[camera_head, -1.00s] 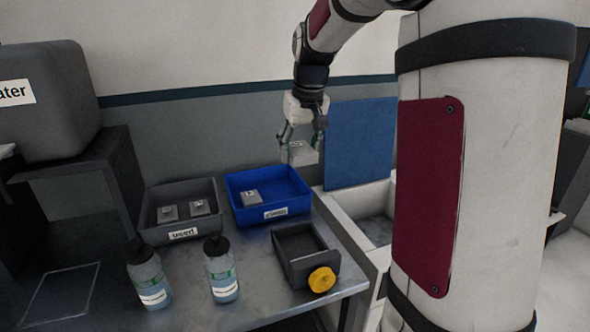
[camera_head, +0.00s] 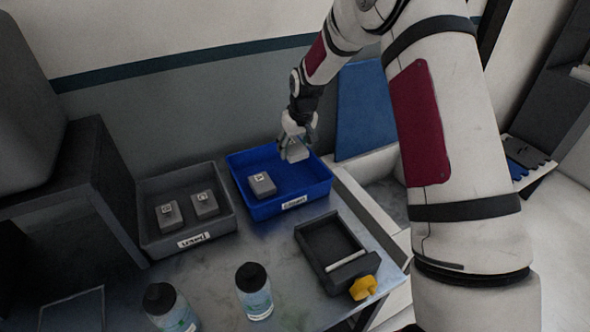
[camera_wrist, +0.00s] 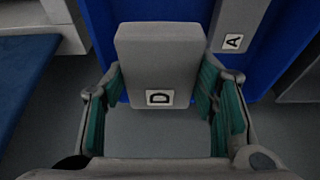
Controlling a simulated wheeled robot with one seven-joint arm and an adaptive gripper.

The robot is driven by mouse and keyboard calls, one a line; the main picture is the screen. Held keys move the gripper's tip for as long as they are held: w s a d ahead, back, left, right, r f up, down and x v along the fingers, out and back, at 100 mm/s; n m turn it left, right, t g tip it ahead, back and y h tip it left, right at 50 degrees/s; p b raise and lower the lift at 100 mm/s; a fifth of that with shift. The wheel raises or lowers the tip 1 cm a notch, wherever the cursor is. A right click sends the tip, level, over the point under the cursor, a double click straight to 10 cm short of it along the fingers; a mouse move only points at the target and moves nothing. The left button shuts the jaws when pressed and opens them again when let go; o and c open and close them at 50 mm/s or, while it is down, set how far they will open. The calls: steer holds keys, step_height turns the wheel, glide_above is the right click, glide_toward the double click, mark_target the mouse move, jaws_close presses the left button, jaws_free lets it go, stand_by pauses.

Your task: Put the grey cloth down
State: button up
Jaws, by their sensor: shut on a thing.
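My gripper (camera_head: 297,140) is shut on a grey cloth (camera_wrist: 158,75), a folded block with a white tag marked D. Teal finger pads press on its two sides in the wrist view. In the head view the held cloth (camera_head: 296,152) is over the back right part of the blue bin (camera_head: 293,208). I cannot tell whether it touches the bin. A second grey cloth (camera_head: 262,187) lies in the blue bin's left part. It also shows in the wrist view (camera_wrist: 238,22), tagged A.
A grey bin (camera_head: 190,241) with two grey tagged cloths stands left of the blue bin. A dark tray (camera_head: 333,245) with a yellow knob (camera_head: 363,287) and two bottles (camera_head: 255,290) stand in front. A blue panel (camera_head: 366,115) is at the right.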

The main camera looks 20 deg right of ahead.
glide_above(293, 176)
steer(key=s, duration=0.1)
step_height(293, 176, down, 6)
steer(key=shift+s+r+p, duration=0.1)
steer(key=shift+r+p, duration=0.1)
steer(key=shift+p, duration=0.1)
steer(key=shift+f, duration=2.4)
steer(key=shift+f, duration=0.1)
steer(key=o, duration=1.1)
steer(key=shift+c, duration=0.2)
